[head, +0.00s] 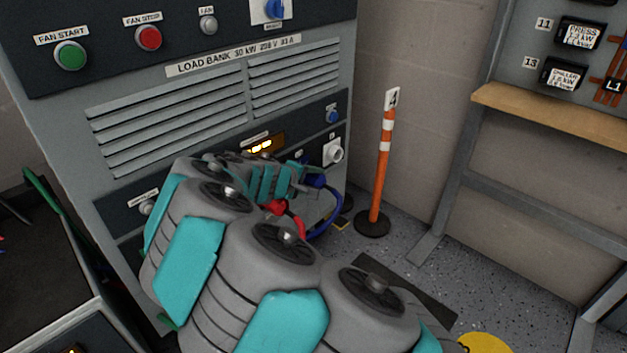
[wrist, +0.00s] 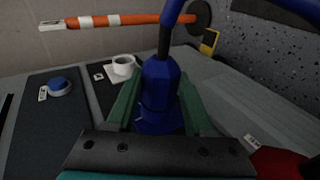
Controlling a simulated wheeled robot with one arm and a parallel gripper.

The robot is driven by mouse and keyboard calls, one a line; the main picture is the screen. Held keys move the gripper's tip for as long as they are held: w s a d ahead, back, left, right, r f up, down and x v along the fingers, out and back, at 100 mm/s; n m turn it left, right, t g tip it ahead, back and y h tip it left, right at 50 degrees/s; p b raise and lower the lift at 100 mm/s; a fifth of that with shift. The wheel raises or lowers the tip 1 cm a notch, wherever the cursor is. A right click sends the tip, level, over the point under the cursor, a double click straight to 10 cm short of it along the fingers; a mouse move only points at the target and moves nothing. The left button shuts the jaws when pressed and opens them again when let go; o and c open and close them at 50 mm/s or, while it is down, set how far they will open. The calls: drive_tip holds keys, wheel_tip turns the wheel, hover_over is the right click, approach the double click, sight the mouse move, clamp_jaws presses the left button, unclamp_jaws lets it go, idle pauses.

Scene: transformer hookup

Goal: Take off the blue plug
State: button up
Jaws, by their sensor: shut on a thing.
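My gripper (wrist: 158,82) is shut on the blue plug (wrist: 160,92), with one green finger on each side of it in the wrist view. A dark cable sleeve runs up from the plug's back. In the head view the blue plug (head: 316,181) shows just past my arm, at the lower right of the load bank's front. A white round socket (head: 333,152) stands bare above it; the socket (wrist: 123,65) is also bare in the wrist view, apart from the plug. The plug's front end is hidden, so I cannot tell what it touches.
A red plug (head: 275,207) with a red cable is close left of the blue one. The blue cable (head: 328,222) loops beneath. An orange post (head: 382,165) on a black base stands right of the load bank (head: 190,80). A wooden shelf (head: 550,115) is further right.

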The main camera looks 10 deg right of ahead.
sight(326, 186)
clamp_jaws()
drive_tip(key=shift+s+d, duration=0.6)
drive_tip(key=shift+s, duration=0.2)
drive_tip(key=shift+s+d, duration=0.55)
drive_tip(key=shift+s, duration=0.2)
idle(0.6)
drive_tip(key=shift+s+d, duration=0.7)
drive_tip(key=shift+s, duration=0.3)
drive_tip(key=shift+s+d, duration=0.7)
drive_tip(key=shift+s, duration=0.25)
